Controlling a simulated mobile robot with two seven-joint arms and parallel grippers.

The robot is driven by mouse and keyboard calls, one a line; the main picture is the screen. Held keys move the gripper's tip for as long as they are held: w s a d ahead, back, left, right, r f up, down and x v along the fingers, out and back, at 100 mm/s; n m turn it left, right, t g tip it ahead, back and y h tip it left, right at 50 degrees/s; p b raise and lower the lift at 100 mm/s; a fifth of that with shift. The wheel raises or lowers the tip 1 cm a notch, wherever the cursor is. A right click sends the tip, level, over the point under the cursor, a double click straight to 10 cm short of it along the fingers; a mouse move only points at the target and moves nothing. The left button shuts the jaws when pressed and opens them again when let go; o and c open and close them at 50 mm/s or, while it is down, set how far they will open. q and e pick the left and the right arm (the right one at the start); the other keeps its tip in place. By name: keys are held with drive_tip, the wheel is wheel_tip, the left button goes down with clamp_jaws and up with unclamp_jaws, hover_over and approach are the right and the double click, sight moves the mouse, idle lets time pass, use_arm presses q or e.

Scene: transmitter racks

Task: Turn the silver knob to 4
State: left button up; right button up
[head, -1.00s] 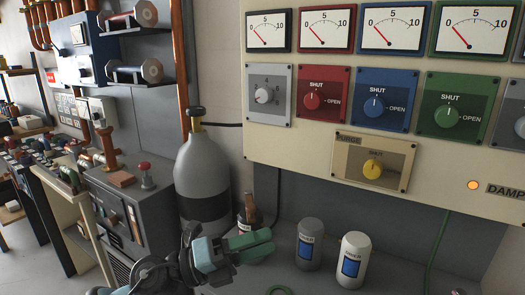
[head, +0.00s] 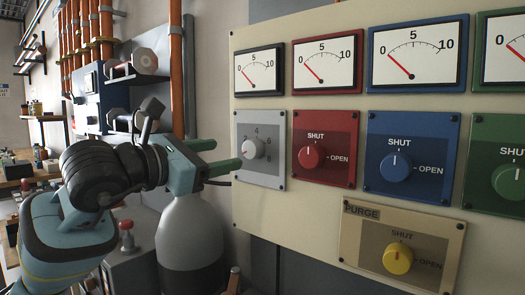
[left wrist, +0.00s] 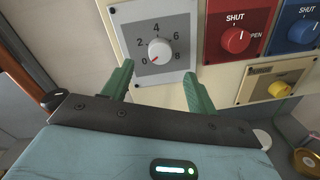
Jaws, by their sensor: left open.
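The silver knob (head: 253,148) sits on a light grey plate (head: 271,178) at the left of the cream panel. In the left wrist view, the knob (left wrist: 160,51) has a scale marked 0, 2, 4, 6, 8 around it, and its red mark points to the lower left, near 0. My left gripper (head: 224,155) is open and empty, with its green fingers pointing at the knob. In the left wrist view, the fingertips (left wrist: 158,70) lie either side of and just below the knob, seemingly apart from it. My right gripper is not in view.
A red knob (head: 312,157), a blue knob (head: 396,166) and a green knob (head: 509,181) are to the right on the same panel. A yellow purge knob (head: 398,258) is below. Gauges line the top. A grey gas cylinder (head: 190,250) stands below my left gripper.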

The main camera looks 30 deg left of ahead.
sight(248, 149)
use_arm(q)
drive_tip(key=w, duration=0.2)
drive_tip(key=w+p, duration=0.1)
drive_tip(key=w, duration=0.1)
drive_tip(key=w+d, duration=0.1)
drive_tip(key=w, duration=0.1)
drive_tip(key=shift+w+r+p, duration=0.15)
drive_tip(key=shift+w+p, duration=0.05)
drive_tip(key=shift+p, duration=0.2)
drive_tip(key=shift+w, duration=0.45)
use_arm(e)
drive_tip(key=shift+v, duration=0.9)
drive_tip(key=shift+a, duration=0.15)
use_arm(q)
drive_tip(key=c, duration=1)
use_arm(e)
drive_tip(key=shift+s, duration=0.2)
